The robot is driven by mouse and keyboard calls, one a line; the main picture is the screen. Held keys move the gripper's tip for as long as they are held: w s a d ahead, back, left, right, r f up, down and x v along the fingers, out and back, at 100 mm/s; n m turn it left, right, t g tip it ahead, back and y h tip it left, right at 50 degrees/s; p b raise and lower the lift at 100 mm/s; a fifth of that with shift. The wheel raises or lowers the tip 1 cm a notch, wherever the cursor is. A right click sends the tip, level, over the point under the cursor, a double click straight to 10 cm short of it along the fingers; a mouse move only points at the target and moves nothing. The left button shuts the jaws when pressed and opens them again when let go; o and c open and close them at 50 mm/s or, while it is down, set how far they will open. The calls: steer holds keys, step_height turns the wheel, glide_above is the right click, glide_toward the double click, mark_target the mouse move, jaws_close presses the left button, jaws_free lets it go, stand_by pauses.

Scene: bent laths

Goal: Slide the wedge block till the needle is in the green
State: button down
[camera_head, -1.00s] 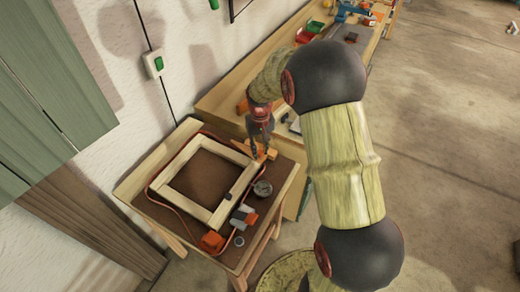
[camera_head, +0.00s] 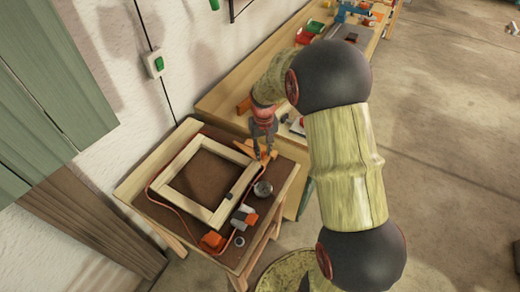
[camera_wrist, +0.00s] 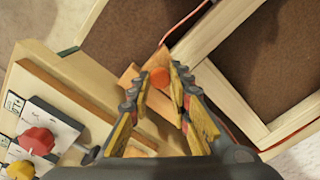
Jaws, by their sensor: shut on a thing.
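The wedge block is an orange-brown wooden piece (camera_head: 271,155) at the right corner of the light wood frame (camera_head: 181,205); it also shows in the wrist view (camera_wrist: 129,77). It carries an orange knob (camera_wrist: 159,77). My gripper (camera_head: 262,154) reaches down onto it, and in the wrist view its two fingers (camera_wrist: 157,82) are closed about the knob. The fingers and palm hide part of the block. A small round grey gauge (camera_head: 263,188) stands beside the frame, just below the block in the head view. Its needle and green zone are too small to read.
The frame lies on a small brown-topped table (camera_head: 153,209) with a red cord around it. Orange and grey pieces (camera_head: 212,241) lie at its near corner. A long bench (camera_head: 226,103) runs along the wall behind, with red and yellow knobs (camera_wrist: 37,141) near my gripper.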

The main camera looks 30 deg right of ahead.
steer(key=shift+s+d, duration=0.4)
steer(key=shift+s, duration=0.2)
steer(key=shift+s+d, duration=0.4)
steer(key=shift+s, duration=0.2)
steer(key=c, duration=1.6)
jaws_free()
steer(key=shift+r, duration=0.1)
step_height(320, 180, up, 12)
steer(key=shift+f, duration=0.1)
steer(key=shift+f, duration=0.1)
